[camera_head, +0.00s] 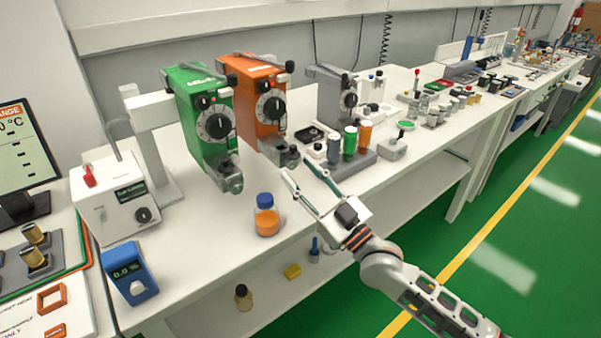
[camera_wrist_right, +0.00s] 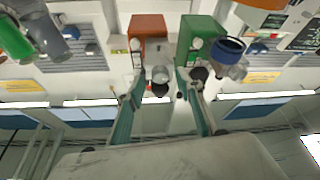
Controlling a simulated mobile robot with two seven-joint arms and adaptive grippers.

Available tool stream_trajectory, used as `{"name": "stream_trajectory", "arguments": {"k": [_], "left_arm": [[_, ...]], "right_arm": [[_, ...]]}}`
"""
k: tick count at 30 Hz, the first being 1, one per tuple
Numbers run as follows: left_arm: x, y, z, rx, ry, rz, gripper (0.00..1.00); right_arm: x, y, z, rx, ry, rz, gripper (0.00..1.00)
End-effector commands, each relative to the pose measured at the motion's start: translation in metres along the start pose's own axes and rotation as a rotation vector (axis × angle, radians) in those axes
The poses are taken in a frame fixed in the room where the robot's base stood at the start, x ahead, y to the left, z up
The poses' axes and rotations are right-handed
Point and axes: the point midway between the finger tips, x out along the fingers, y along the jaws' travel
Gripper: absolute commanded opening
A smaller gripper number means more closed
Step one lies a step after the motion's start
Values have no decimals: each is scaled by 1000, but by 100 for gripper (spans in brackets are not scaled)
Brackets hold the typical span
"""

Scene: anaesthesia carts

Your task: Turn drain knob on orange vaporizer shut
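The orange vaporizer (camera_head: 262,88) hangs over the bench between the green vaporizer (camera_head: 203,110) and a grey one. It has a round black-and-white dial on its front. Its drain part with a dark knob (camera_head: 288,156) sits at the lower front, partly hidden near my fingers. My right gripper (camera_head: 298,171) is open just in front of and below that drain. In the right wrist view the orange vaporizer (camera_wrist_right: 150,32) appears upside down, and the drain knob (camera_wrist_right: 160,90) lies between my spread fingers (camera_wrist_right: 160,84). I cannot tell whether a finger touches it. My left gripper is not in view.
A bottle with a blue cap (camera_head: 266,216) and orange liquid stands near the front edge, left of my right gripper. A grey rack with several coloured bottles (camera_head: 350,144) stands to the right. The grey vaporizer (camera_head: 335,98) is behind. The aisle floor is clear.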

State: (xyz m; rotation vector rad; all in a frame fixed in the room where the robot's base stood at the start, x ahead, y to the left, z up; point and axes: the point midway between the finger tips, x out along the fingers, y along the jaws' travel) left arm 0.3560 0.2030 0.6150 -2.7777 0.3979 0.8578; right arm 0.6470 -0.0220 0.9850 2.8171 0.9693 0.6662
Motion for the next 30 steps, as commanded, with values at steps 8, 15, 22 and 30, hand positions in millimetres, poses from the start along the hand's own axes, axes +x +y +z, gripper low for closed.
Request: {"name": "stream_trajectory", "arguments": {"k": [8, 15, 22, 30], "left_arm": [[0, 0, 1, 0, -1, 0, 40], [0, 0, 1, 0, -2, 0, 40], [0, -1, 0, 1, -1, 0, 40], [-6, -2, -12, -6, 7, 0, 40]], "right_arm": [[5, 0, 0, 0, -1, -1, 37], [5, 0, 0, 0, -1, -1, 0], [5, 0, 0, 7, -1, 2, 0], [6, -2, -2, 102, -1, 37, 0]]}}
